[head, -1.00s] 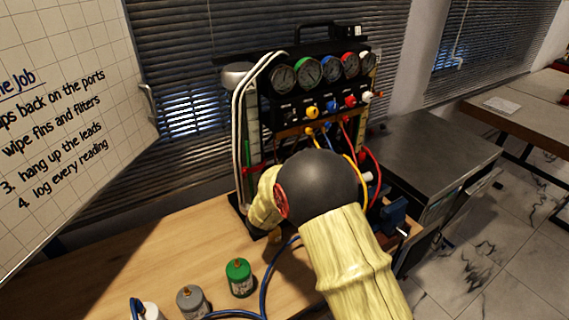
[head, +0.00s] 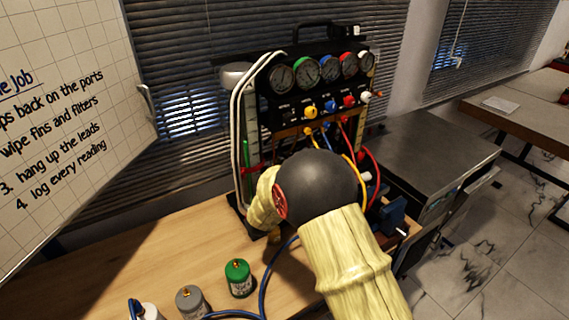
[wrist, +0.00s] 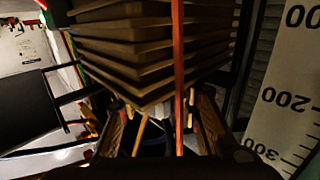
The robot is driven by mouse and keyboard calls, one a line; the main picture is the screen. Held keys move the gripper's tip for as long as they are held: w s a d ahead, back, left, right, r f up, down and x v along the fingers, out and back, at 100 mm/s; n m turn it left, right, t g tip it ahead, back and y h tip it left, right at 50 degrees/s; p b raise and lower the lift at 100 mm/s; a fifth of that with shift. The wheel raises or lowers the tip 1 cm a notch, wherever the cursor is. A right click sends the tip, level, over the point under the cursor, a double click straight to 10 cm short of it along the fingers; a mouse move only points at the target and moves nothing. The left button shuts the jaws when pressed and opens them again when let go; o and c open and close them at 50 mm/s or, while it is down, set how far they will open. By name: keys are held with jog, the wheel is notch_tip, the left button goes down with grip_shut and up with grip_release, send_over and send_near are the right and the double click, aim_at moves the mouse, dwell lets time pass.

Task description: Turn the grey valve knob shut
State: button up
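The gauge rig (head: 290,118) stands on the wooden bench. A row of small valve knobs runs under its dials: a yellow knob (head: 311,111), a blue knob (head: 330,106), a red knob (head: 349,101) and a white one (head: 367,96). I cannot clearly pick out a grey knob; the leftmost spot in the row is dark. In the head view my arm covers the lower front of the rig and hides my gripper. In the wrist view my gripper (wrist: 163,130) shows at the bottom, its dark fingers apart, with a gap between them. I see nothing gripped.
Dark stacked fins (wrist: 145,45) fill the upper wrist view, crossed by a red strip (wrist: 178,70). A white scale (wrist: 285,95) is at right. A green canister (head: 239,278), a grey canister (head: 191,302) and a blue hose (head: 268,280) are on the bench. Coloured hoses hang before the rig.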

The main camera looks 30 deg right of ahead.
jog(key=v, duration=1.1)
jog(key=shift+s+a, duration=0.2)
jog(key=shift+s, duration=0.05)
